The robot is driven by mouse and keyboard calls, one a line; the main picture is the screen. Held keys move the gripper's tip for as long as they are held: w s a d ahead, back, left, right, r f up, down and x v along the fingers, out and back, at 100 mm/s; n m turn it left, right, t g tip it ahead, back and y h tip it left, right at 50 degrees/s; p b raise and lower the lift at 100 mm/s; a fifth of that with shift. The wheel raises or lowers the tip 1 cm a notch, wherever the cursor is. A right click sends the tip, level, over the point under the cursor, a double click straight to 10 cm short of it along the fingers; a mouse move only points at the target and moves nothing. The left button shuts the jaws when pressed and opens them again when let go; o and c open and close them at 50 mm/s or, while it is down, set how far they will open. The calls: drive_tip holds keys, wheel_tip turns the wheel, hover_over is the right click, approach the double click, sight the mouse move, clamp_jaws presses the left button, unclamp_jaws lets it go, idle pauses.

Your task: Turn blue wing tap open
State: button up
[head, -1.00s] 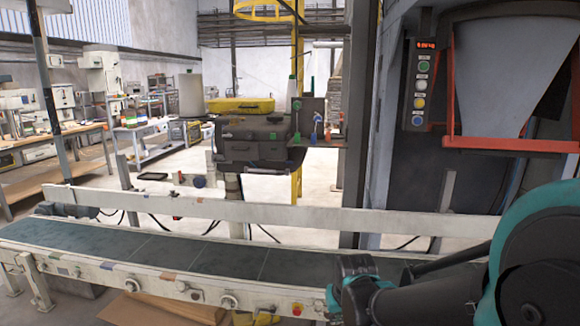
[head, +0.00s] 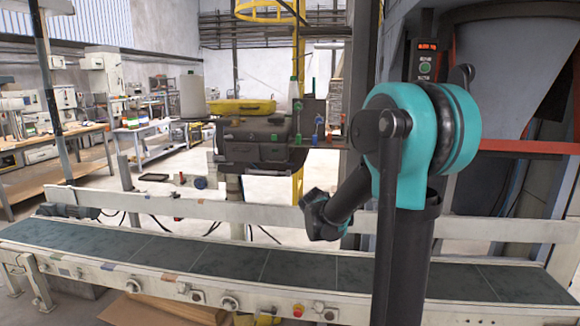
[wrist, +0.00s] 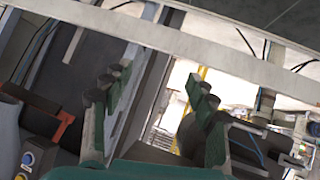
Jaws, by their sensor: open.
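The blue wing tap (head: 319,120) is a small blue shape on the grey stand behind the conveyor in the head view. A red one (head: 328,136) and a green one (head: 298,106) are close by. The blue tap is too small there to tell how its wings are turned. My gripper (wrist: 158,82) shows in the wrist view with its two green and dark fingers wide apart and nothing between them. In the head view my arm's far end is in front of the conveyor's rear rail, below the tap and apart from it. I cannot pick out the tap in the wrist view.
The conveyor belt (head: 215,258) and its pale rear rail (head: 150,203) run between me and the stand. A button panel (head: 426,62) and hopper are at right.

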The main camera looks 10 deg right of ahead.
drive_tip(key=w+a+r+t+h, duration=0.1)
drive_tip(key=w+a+r+t, duration=0.15)
drive_tip(key=w, duration=0.65)
drive_tip(key=w+a+r+t, duration=0.2)
drive_tip(key=w+a+r, duration=0.1)
drive_tip(key=w, duration=0.7)
drive_tip(key=n+t+y, duration=0.1)
drive_tip(key=t+y, duration=0.1)
drive_tip(key=t, duration=0.2)
approach(290, 164)
drive_tip(key=shift+g, duration=0.25)
drive_tip(key=x, duration=0.9)
drive_tip(key=shift+w+d+r, duration=0.1)
drive_tip(key=shift+w+r, duration=0.05)
drive_tip(key=shift+r, duration=0.1)
drive_tip(key=c, duration=1.2)
